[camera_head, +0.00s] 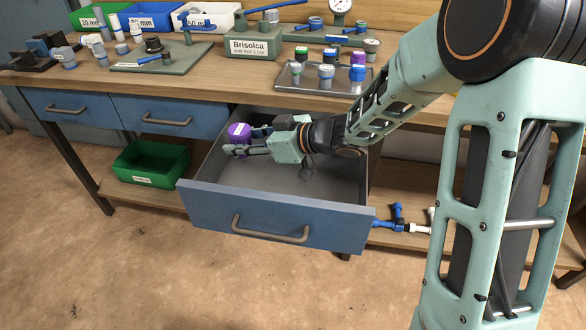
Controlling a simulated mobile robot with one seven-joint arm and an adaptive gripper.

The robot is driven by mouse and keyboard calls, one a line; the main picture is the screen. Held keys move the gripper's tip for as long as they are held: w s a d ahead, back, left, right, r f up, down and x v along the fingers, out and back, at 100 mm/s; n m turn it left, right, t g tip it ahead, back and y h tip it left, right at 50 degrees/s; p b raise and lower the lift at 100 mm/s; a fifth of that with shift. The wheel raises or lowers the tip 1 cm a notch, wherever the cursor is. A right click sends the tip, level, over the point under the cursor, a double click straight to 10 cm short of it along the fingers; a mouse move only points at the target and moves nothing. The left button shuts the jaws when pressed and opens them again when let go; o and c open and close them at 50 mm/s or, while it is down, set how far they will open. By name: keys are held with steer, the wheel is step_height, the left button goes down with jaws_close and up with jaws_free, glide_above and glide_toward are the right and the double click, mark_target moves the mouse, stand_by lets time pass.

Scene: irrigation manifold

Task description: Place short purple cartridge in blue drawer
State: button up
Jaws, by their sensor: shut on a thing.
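The short purple cartridge (239,132) is between the fingers of my gripper (243,140), over the left side of the open blue drawer (250,209). My gripper is shut on it and points left. The fingers hide part of the cartridge. I cannot tell whether its lower end touches the drawer floor. The drawer is pulled well out below the bench, and its grey floor looks bare where it shows. Another purple-topped piece (358,73) stands on the metal tray (322,83) on the bench.
Two shut blue drawers (66,108) are to the left. The tray holds several cartridges with coloured caps. A Brisolca block (254,48) stands beside it. A green bin (149,163) and blue and white fittings (397,218) lie on the lower shelf. The drawer's right half is clear.

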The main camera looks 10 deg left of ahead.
steer(key=b, duration=0.3)
glide_above(246, 183)
step_height(246, 183, down, 6)
steer(key=shift+s+r, duration=0.1)
steer(key=shift+f+b, duration=0.75)
steer(key=shift+f, duration=1.5)
steer(key=shift+f, duration=0.1)
steer(key=shift+f, duration=0.15)
steer(key=o, duration=1.2)
steer(key=shift+r, duration=0.25)
steer(key=p+v, duration=0.2)
steer(key=v, duration=0.3)
steer(key=p+v, duration=0.2)
steer(key=v, duration=0.3)
steer(key=shift+d+r, duration=0.1)
steer(key=shift+d, duration=0.2)
steer(key=shift+s+d+r, duration=0.15)
steer(key=shift+d+r, duration=0.05)
steer(key=shift+d, duration=0.45)
